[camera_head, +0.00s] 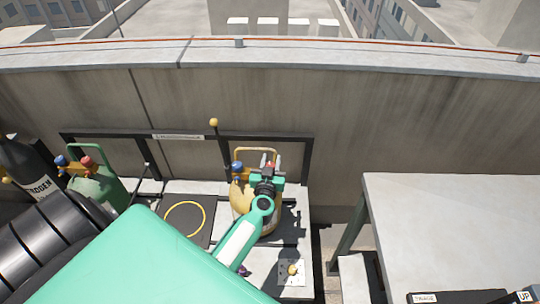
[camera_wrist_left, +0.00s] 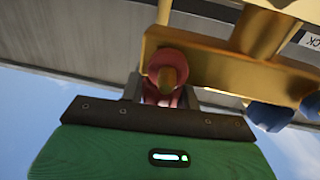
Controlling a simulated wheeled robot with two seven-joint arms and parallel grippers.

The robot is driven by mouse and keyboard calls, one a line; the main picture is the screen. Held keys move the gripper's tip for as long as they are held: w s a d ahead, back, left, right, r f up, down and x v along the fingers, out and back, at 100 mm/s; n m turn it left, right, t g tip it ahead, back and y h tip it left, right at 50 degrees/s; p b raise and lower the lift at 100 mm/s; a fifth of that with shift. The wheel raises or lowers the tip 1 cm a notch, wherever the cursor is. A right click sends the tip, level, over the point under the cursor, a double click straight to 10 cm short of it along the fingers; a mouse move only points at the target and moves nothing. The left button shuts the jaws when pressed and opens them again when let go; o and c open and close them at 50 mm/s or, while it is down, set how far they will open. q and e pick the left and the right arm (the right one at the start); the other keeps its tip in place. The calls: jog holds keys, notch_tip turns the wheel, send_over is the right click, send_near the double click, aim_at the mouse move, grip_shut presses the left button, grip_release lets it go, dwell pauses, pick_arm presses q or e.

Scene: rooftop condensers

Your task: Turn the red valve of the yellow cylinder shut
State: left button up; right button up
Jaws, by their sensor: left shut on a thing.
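The yellow cylinder (camera_head: 241,197) stands upright on the light platform, partly hidden behind my left arm. Its red valve (camera_head: 271,165) shows just past my left gripper (camera_head: 273,174), and its blue valve (camera_head: 237,168) is to the left. In the left wrist view the red valve (camera_wrist_left: 172,64) sits on a brass-coloured block (camera_wrist_left: 225,70), between the fingers of my left gripper (camera_wrist_left: 162,94), which is shut on it. The blue valve (camera_wrist_left: 270,115) is to the right there, clear of the fingers. My right gripper is not in view.
A green cylinder (camera_head: 101,188) with red and blue valves and a dark nitrogen cylinder (camera_head: 30,167) stand at the left. A black rack rail (camera_head: 180,136) runs behind the yellow cylinder. A yellow ring (camera_head: 202,204) lies on a dark mat. A pale table (camera_head: 450,220) is at the right.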

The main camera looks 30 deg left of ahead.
pick_arm(q)
jog(key=shift+d+m+t+h, duration=0.15)
jog(key=shift+m+t+h, duration=0.35)
jog(key=shift+m+h, duration=0.6)
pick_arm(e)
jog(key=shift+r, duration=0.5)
pick_arm(q)
jog(key=shift+h, duration=0.4)
jog(key=o, duration=1)
jog(key=shift+c, duration=0.2)
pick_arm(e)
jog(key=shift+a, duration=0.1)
pick_arm(q)
jog(key=b+v, duration=0.1)
jog(key=v, duration=1.2)
jog(key=shift+s+d, duration=0.2)
jog(key=shift+s, duration=0.1)
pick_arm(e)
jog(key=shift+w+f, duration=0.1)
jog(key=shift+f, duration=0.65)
pick_arm(q)
jog(key=shift+d, duration=0.1)
